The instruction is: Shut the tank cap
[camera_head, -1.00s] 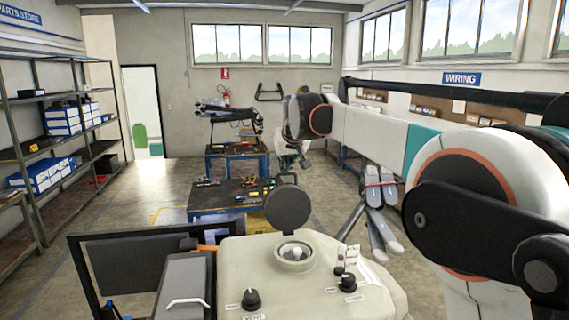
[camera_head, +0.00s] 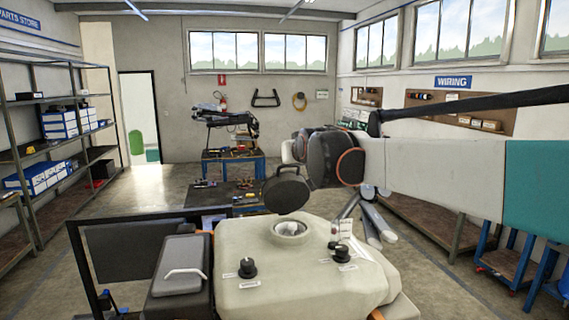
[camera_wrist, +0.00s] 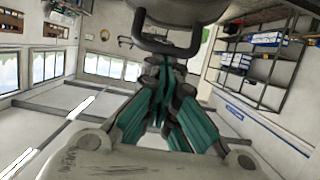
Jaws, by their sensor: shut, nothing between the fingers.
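The tank cap (camera_head: 287,192) is a dark round lid with a thin loop handle on its upper edge. In the head view it stands tilted above the pale tank's round filler opening (camera_head: 291,229), which is uncovered. In the wrist view, the grey round cap (camera_wrist: 180,9) and its black loop handle (camera_wrist: 165,44) show at the top. My gripper (camera_wrist: 165,65), with teal fingers, is shut and empty, its tips close to the handle. I cannot tell whether they touch it. In the head view my wrist is beside the cap, and the fingers are mostly hidden.
The pale tank (camera_head: 300,275) carries black knobs (camera_head: 247,267) on its top. A dark grey box with a white handle (camera_head: 183,267) sits left of it. A blue workbench (camera_head: 235,195) stands behind. Shelves (camera_head: 60,140) line the left wall. Open floor lies between.

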